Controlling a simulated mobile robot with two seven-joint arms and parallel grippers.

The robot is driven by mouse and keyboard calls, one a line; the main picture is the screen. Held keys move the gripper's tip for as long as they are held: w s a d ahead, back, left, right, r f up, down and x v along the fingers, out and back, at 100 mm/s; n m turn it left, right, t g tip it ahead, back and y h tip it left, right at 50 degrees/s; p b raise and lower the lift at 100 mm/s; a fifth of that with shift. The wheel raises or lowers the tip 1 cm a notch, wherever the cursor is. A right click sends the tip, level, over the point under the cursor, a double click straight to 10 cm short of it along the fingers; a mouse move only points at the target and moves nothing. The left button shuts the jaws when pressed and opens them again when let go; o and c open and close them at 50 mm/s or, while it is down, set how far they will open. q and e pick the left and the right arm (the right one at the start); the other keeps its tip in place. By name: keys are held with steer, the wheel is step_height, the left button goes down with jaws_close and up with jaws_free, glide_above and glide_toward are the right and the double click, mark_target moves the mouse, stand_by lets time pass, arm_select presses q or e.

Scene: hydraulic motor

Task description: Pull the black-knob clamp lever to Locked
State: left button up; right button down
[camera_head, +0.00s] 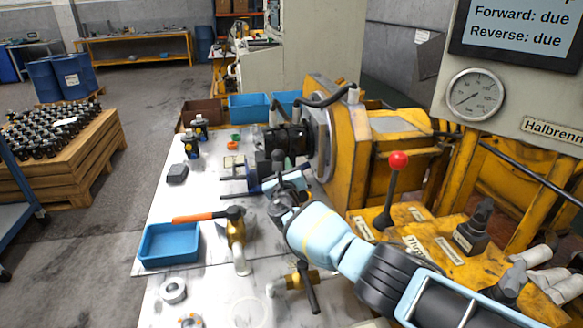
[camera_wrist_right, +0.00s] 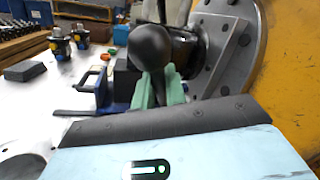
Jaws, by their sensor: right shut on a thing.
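The black-knob clamp lever shows its round knob (camera_wrist_right: 150,46) large in the right wrist view. The same knob (camera_head: 278,156) is small in the head view, beside the motor's yellow mount. My right gripper (camera_wrist_right: 158,88) has its green fingers on either side of the lever just below the knob and is shut on it. In the head view the right gripper (camera_head: 279,173) is at the lever, with my arm reaching in from the lower right. The lever's lower part and pivot are hidden, and I see no Locked mark. My left gripper is not in view.
A round flange (camera_wrist_right: 222,42) on the yellow mount (camera_head: 347,150) stands close to the right of the lever. A red-knob lever (camera_head: 393,185) rises nearer the front. An orange-handled hammer (camera_head: 205,214) and a blue tray (camera_head: 168,244) lie on the white table (camera_head: 165,213).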

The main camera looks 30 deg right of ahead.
steer(key=shift+w+a+f+n+b, duration=0.15)
steer(key=shift+a+f+n+b, duration=0.2)
steer(key=shift+a+n, duration=0.2)
steer(key=shift+w+a+f+n+b, duration=0.1)
steer(key=shift+a+f+n+b, duration=0.2)
steer(key=shift+a+n, duration=0.2)
steer(key=c, duration=1.5)
jaws_free()
steer(key=p+v, duration=0.5)
steer(key=v, duration=0.2)
steer(key=shift+s, duration=0.4)
steer(key=shift+f, duration=0.1)
steer(key=shift+c, duration=0.3)
